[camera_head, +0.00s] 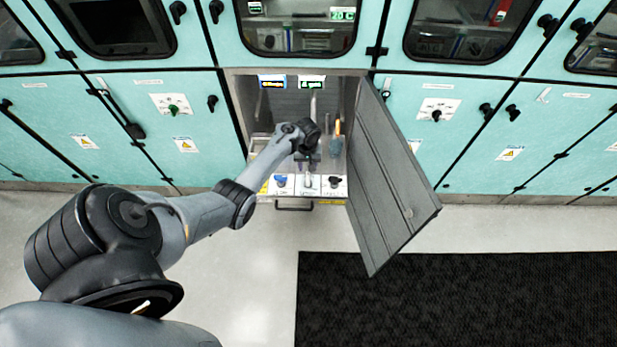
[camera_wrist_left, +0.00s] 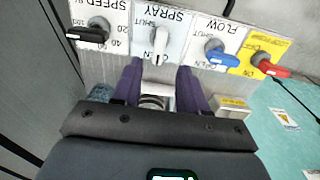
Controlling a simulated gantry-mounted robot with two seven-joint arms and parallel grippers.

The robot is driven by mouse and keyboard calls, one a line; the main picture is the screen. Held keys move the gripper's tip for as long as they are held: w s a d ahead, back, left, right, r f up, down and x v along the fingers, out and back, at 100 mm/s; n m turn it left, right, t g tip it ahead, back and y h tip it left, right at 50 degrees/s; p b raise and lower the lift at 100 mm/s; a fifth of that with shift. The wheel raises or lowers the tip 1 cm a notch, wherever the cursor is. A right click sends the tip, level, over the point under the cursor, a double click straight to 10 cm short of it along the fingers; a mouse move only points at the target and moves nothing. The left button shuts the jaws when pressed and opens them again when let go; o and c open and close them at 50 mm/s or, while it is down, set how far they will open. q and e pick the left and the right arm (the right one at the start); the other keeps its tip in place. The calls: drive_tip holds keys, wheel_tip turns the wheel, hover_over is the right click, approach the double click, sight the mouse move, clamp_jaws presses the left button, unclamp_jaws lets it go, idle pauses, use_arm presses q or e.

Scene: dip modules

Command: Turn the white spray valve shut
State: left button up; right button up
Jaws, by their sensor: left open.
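The white spray valve (camera_wrist_left: 160,42) is on the panel plate marked SPRAY, between the black SPEED knob (camera_wrist_left: 90,35) and the blue FLOW valve (camera_wrist_left: 221,60). In the left wrist view, its handle points down the picture, towards my gripper. My left gripper (camera_wrist_left: 161,72) is open, with one purple finger on each side of the handle's line. The fingertips are close to the handle's free end, but I cannot tell whether they touch it. In the head view the white valve (camera_head: 308,182) sits at the front of the open cabinet, just below my left wrist. My right gripper is not in view.
A red valve (camera_wrist_left: 270,66) on a yellow plate is beside the FLOW plate. The grey cabinet door (camera_head: 392,180) stands open on the right. Teal cabinets (camera_head: 450,155) flank the opening. A black mat (camera_head: 450,300) lies on the floor.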

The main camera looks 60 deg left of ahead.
sight(308, 177)
use_arm(q)
wheel_tip(308, 177, down, 7)
drive_tip(key=b, duration=0.2)
drive_tip(key=shift+b, duration=0.35)
drive_tip(key=shift+c, duration=0.3)
clamp_jaws()
